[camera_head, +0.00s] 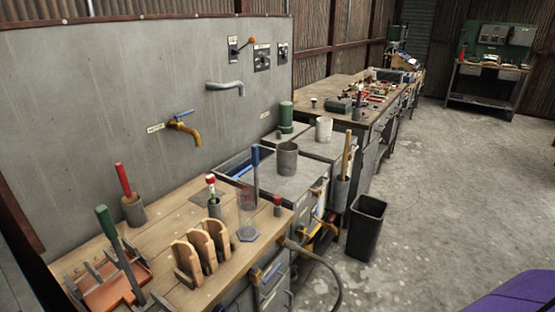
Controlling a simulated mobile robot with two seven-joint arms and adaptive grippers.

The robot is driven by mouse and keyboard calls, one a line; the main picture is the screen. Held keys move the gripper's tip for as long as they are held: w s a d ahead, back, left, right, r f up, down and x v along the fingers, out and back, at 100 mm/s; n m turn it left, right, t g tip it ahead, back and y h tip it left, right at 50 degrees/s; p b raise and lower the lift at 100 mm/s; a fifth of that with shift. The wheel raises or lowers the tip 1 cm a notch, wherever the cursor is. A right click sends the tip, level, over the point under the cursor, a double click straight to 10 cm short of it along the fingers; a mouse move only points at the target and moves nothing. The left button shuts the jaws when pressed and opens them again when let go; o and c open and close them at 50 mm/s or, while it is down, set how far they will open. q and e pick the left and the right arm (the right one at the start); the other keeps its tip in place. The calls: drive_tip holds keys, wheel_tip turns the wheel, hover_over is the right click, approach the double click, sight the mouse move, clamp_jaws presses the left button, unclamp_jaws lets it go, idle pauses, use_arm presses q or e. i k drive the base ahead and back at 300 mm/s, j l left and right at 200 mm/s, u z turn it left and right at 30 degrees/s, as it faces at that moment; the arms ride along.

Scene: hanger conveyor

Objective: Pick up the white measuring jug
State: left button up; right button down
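A white, roughly cylindrical vessel (323,129) stands upright on the grey bench beyond the sink area, near the middle of the head view. It is the only white jug-like thing I see. It is too small in the picture to make out markings or a handle. A grey cylindrical pot (287,158) stands nearer to me, in front of it and to its left. Neither of my grippers is in view.
A dark green cylinder (286,117) stands left of the white vessel. A wooden bench (195,262) holds a clear measuring cylinder (247,217), a wooden rack (203,250) and tools. A black bin (366,227) stands on the floor. The concrete floor (440,190) to the right is mostly free.

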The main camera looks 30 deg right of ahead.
sight(324, 126)
drive_tip(key=z, duration=1.8)
drive_tip(key=i+l+z, duration=0.15)
drive_tip(key=i+z, duration=0.15)
drive_tip(key=i, duration=0.15)
drive_tip(key=i+z, duration=0.25)
drive_tip(key=i, duration=1.85)
drive_tip(key=i+u, duration=0.1)
drive_tip(key=i, duration=0.7)
drive_tip(key=i+l+u, duration=0.1)
drive_tip(key=i, duration=0.65)
drive_tip(key=i+l+u, duration=0.15)
drive_tip(key=u, duration=1.55)
